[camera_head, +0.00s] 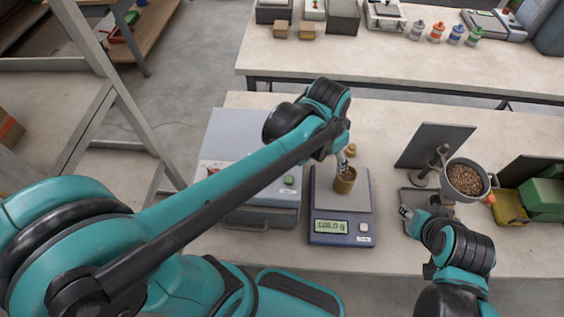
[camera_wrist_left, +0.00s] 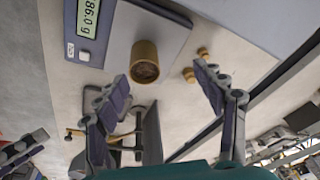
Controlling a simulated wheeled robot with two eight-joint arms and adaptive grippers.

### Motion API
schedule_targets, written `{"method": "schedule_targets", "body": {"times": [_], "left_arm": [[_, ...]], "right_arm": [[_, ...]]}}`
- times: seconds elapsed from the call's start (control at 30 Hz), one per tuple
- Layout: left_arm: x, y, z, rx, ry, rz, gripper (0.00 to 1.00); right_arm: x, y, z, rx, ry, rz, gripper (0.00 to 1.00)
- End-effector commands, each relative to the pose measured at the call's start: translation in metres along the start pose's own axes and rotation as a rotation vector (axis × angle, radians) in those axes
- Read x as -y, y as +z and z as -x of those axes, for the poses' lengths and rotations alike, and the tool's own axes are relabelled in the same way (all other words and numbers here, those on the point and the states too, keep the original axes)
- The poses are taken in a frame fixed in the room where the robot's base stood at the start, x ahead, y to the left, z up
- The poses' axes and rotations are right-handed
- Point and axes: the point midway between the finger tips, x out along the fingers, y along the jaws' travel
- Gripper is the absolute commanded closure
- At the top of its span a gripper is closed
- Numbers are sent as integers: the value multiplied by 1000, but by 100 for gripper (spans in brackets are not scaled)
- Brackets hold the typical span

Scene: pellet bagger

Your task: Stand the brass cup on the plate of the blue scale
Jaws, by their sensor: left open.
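The brass cup (camera_head: 344,183) stands upright on the grey plate (camera_head: 327,200) of the blue scale (camera_head: 321,239). In the left wrist view the cup (camera_wrist_left: 145,62) has something brown inside, and the scale's display (camera_wrist_left: 90,17) shows a figure ending in 86.0 g. My left gripper (camera_head: 343,160) is just above and behind the cup. In the left wrist view its fingers (camera_wrist_left: 163,78) are spread, with the cup apart from both fingertips. My right gripper (camera_head: 405,212) is low beside a dark tray at right; its opening is too small to judge.
A pan of brown pellets (camera_head: 464,179) is at right, beside a dark upright panel (camera_head: 434,146) and a yellow bin (camera_head: 508,207). A grey machine (camera_head: 234,140) stands left of the scale. Small brass pieces (camera_wrist_left: 189,75) lie behind the scale.

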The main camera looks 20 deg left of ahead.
Motion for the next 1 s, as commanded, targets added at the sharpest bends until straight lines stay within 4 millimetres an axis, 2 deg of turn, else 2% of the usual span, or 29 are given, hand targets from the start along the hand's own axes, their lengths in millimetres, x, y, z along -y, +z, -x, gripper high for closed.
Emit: {"method": "schedule_targets", "body": {"times": [0.03,0.2,0.3,0.4,0.6,1.0], "left_arm": [[8,21,11,-36,-29,75,31],[28,76,35,-174,-122,321,31],[35,103,40,-247,-165,439,31],[39,122,41,-303,-196,523,31],[42,137,41,-353,-221,595,31],[42,136,41,-354,-221,596,31]], "right_arm": [[0,0,0,0,0,0,60],[0,0,0,0,0,0,60],[0,0,0,0,0,0,60],[0,0,0,0,0,0,60],[0,0,0,0,0,0,60],[0,0,0,0,0,0,60]]}}
